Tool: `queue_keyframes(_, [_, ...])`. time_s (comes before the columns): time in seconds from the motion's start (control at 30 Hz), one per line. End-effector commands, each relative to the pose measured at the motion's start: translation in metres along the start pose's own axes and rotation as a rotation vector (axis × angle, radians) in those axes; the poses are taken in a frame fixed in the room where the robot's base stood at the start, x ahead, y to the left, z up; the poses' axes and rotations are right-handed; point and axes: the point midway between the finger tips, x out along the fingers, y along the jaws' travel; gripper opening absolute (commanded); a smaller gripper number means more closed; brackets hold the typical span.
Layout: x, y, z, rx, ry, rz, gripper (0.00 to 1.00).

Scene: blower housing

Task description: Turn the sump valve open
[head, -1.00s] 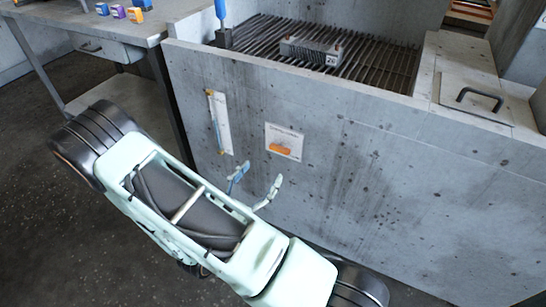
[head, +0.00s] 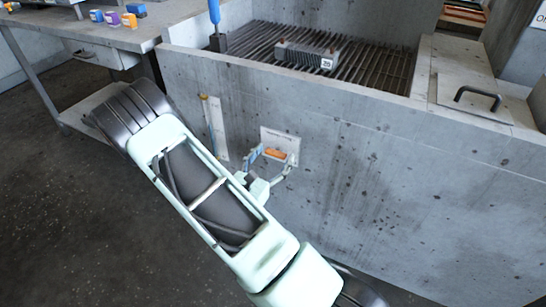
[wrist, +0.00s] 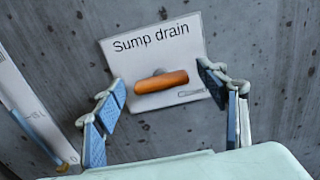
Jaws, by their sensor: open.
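The sump valve handle (head: 274,152) is a short orange bar on a white plate (head: 268,134) on the front wall of the concrete housing. In the wrist view the orange handle (wrist: 161,82) lies roughly level, tilted slightly up to the right. The plate (wrist: 185,30) reads "Sump drain", with smaller print at its lower right. My gripper (head: 272,160) is open in front of the plate. In the wrist view my gripper's blue-padded fingers (wrist: 162,92) stand on either side of the handle, apart from it. Whether they reach its depth is unclear.
A sight gauge strip (head: 213,128) is on the wall left of the plate. A grate (head: 370,70) with a finned metal block (head: 303,54) tops the housing. A lid with a black handle (head: 478,92) is at right. A workbench (head: 125,36) stands at left.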

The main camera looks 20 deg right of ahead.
Motion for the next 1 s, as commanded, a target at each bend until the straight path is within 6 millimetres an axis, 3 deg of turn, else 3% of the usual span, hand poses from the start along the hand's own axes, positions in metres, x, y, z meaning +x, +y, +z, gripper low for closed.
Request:
queue_keyframes(0.1, [-0.0002,0.0001,0.0002,0.000,0.000,0.000,0.66])
queue_keyframes(0.47, [-0.0005,-0.0001,0.0001,0.001,0.000,0.000,0.26])
queue_keyframes(0.77, [-0.0007,0.0003,0.0014,-0.032,0.000,0.000,0.25])
queue_keyframes(1.0, [-0.0010,0.0012,0.0037,-0.162,0.000,0.001,0.25])
